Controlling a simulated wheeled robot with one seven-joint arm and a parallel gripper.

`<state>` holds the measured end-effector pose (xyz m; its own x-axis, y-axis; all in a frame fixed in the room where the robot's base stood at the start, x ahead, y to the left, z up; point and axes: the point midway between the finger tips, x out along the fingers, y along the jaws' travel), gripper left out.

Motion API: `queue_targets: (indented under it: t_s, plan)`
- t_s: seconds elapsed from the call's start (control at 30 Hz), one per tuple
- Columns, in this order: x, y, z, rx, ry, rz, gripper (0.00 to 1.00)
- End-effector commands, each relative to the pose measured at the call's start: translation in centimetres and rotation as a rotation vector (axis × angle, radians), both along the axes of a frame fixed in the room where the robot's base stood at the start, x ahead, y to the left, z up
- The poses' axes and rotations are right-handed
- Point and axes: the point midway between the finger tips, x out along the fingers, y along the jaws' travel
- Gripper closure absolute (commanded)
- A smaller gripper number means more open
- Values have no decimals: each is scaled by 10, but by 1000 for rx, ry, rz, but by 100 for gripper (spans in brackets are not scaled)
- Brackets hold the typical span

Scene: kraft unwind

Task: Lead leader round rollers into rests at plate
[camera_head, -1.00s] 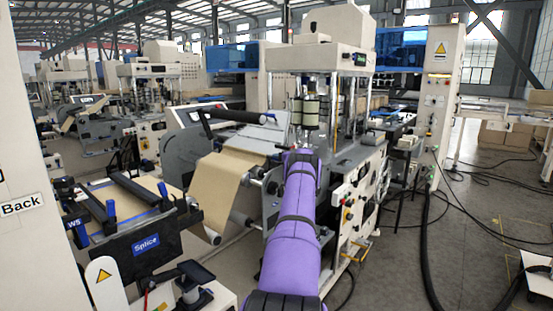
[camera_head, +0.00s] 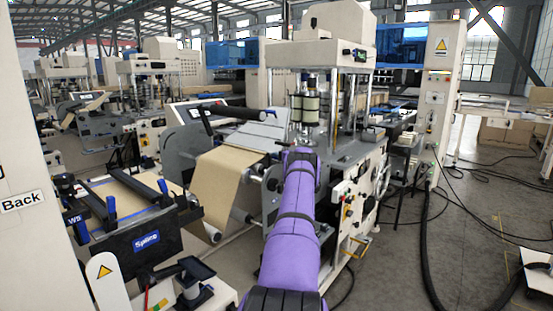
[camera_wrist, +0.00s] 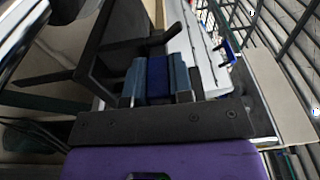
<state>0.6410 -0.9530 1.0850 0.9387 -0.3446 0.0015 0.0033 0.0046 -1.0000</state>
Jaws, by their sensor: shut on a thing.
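The brown kraft web (camera_head: 218,185) hangs in a wide sheet at the left side of the machine, left of my arm. Rollers (camera_head: 272,178) show beside it, partly behind my arm. In the head view my purple arm reaches to the machine and hides my gripper. In the wrist view my gripper (camera_wrist: 158,82) is shut on a dark blue piece (camera_wrist: 157,78) between its two blue-grey fingers. A black bar-like part (camera_wrist: 130,48) lies just beyond the fingers. I cannot tell how the held piece joins the web. The rests and plate cannot be made out clearly.
The splice table (camera_head: 145,243) with black bars stands at the lower left. A white cabinet (camera_head: 438,100) stands at the right. Black cables (camera_head: 425,240) lie on the floor; open floor (camera_head: 470,235) is at the right.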

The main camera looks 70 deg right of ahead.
Motion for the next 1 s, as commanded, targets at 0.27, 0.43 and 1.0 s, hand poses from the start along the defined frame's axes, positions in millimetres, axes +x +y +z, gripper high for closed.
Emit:
queue_targets:
  t_s: [0.27, 0.43, 1.0]
  plan:
    - [0, 0, -2, 3, 1, 0, 63]
    - [0, 0, -3, 2, 2, 0, 50]
    - [-39, 12, -5, 6, 6, -3, 50]
